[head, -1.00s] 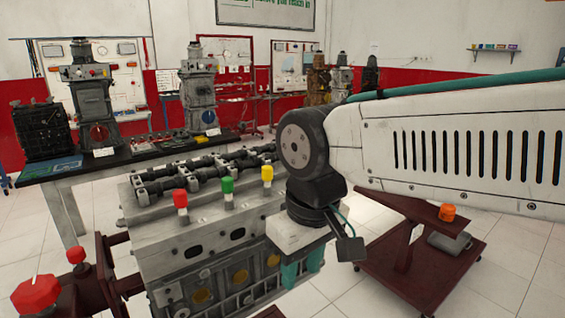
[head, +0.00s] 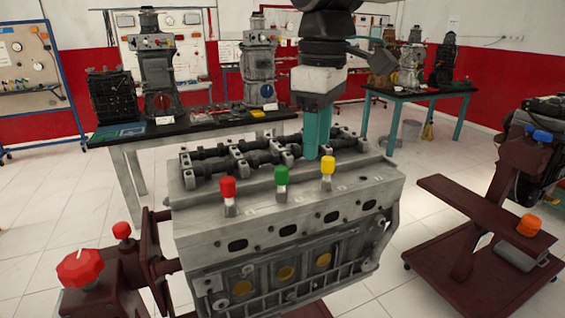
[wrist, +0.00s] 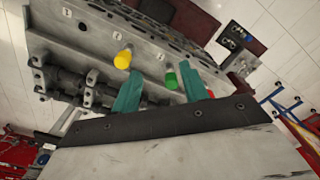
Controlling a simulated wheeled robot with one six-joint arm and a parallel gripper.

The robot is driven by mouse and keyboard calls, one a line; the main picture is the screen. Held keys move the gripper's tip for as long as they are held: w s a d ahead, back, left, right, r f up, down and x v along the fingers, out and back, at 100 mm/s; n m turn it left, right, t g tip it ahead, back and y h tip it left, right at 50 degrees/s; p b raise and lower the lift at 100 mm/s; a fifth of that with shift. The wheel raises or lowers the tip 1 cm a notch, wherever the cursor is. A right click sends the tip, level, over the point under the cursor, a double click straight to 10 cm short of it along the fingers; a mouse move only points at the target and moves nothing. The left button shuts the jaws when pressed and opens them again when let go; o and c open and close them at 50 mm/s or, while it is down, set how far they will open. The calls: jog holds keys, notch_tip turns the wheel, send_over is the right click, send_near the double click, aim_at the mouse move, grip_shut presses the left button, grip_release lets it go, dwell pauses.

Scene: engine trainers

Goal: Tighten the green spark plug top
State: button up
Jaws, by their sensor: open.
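The green spark plug top (head: 282,175) stands upright in the middle of a row on the engine block (head: 250,210). The red top (head: 227,187) is to its left and the yellow top (head: 328,165) to its right. My gripper (head: 317,157) points down behind the row, between the green and yellow tops in the picture, its teal fingers apart and empty. In the wrist view the green top (wrist: 170,80) shows between the two fingers, closer to the right one, with a gap in depth. The red top (wrist: 211,94) is partly hidden.
Camshafts (head: 240,155) run along the block behind the plugs. A red knob (head: 80,267) on the stand is at front left. A dark red cart (head: 470,225) is at right. A bench (head: 190,128) with engines stands behind. White floor lies between.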

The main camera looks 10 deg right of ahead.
jog(key=r+n, duration=0.1)
jog(key=n, duration=0.1)
send_over(282, 168)
jog(key=shift+s+d+r, duration=0.1)
jog(key=shift+d+r, duration=0.05)
jog(key=shift+d, duration=0.15)
jog(key=shift+a, duration=0.35)
notch_tip(282, 168, down, 8)
jog(key=shift+r, duration=0.2)
grip_shut()
